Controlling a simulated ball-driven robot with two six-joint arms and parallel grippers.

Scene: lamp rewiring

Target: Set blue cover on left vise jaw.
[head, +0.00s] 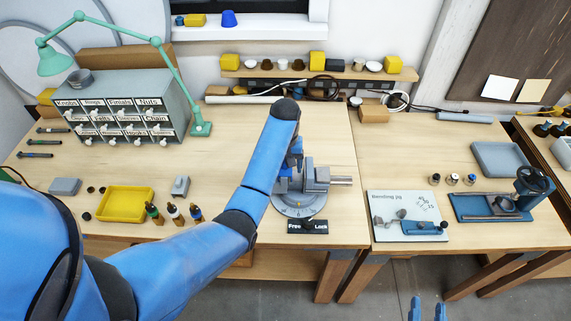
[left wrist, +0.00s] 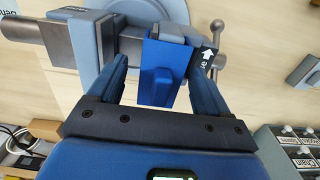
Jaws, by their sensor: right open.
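The grey vise (head: 316,177) stands on its round base on the bench; it also shows in the left wrist view (left wrist: 88,42). The blue cover (left wrist: 160,78) is at the vise's jaws, on the side away from the screw bar, with a grey block showing at its far end. I cannot tell how fully it is seated. My left gripper (left wrist: 160,60) is open, one finger on each side of the cover, with gaps visible. In the head view my arm hides most of this spot. My right gripper (head: 427,309) is open and empty at the bottom edge.
A Free/Lock plate (head: 307,227) lies in front of the vise. A yellow tray (head: 125,204) and small bottles stand left of my arm. A labelled drawer cabinet (head: 125,105) and green lamp (head: 203,128) are behind. A white board (head: 408,234) lies to the right.

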